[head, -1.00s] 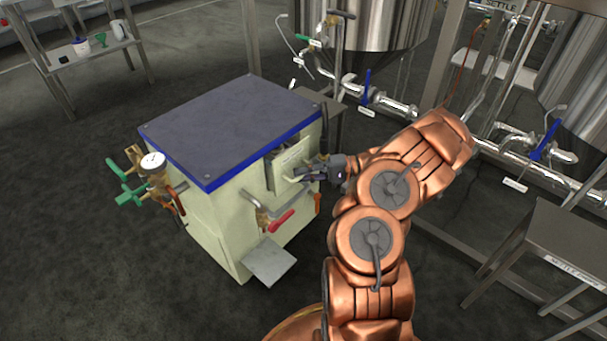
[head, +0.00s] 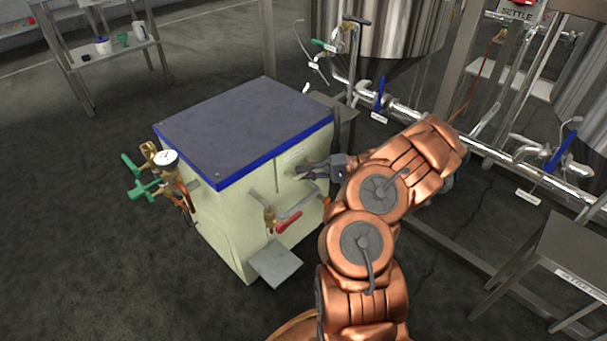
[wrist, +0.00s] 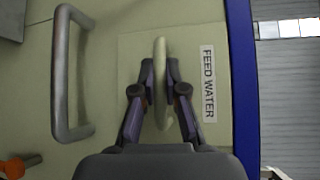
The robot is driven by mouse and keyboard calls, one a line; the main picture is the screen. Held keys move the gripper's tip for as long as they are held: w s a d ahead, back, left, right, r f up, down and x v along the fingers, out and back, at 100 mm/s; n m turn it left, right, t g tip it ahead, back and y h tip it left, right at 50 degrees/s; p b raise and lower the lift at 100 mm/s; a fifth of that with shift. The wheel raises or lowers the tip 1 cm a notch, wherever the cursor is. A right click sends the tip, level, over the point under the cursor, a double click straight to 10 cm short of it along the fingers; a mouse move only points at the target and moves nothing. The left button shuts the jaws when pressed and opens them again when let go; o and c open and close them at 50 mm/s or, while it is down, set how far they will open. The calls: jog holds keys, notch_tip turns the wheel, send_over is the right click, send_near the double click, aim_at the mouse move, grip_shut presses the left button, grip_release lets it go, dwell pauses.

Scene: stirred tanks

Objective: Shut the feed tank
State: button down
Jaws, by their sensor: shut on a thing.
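The feed tank appears to be the cream box (head: 225,225) with a dark grey, blue-edged top. A square cream panel labelled FEED WATER (wrist: 208,85) is set in its face near the blue edge. The panel looks flush with the face around it, with no gap showing in the wrist view. My gripper (head: 311,170) is at this panel, and in the wrist view its fingers (wrist: 161,88) are shut on the panel's pale upright handle (wrist: 160,58). The fingers hide part of the handle.
A grey bar handle (wrist: 60,80) stands out beside the panel. A red-handled valve (head: 288,222) and a grey ledge (head: 275,264) are lower on the box. A gauge (head: 165,158) and green valves (head: 138,190) project at left. Steel pipes (head: 440,130) run behind my arm.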

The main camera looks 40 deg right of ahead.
jog(key=c, duration=1.2)
grip_release()
jog(key=shift+w, duration=0.15)
jog(key=shift+d, duration=0.1)
jog(key=v, duration=1.1)
jog(key=shift+s+d, duration=0.3)
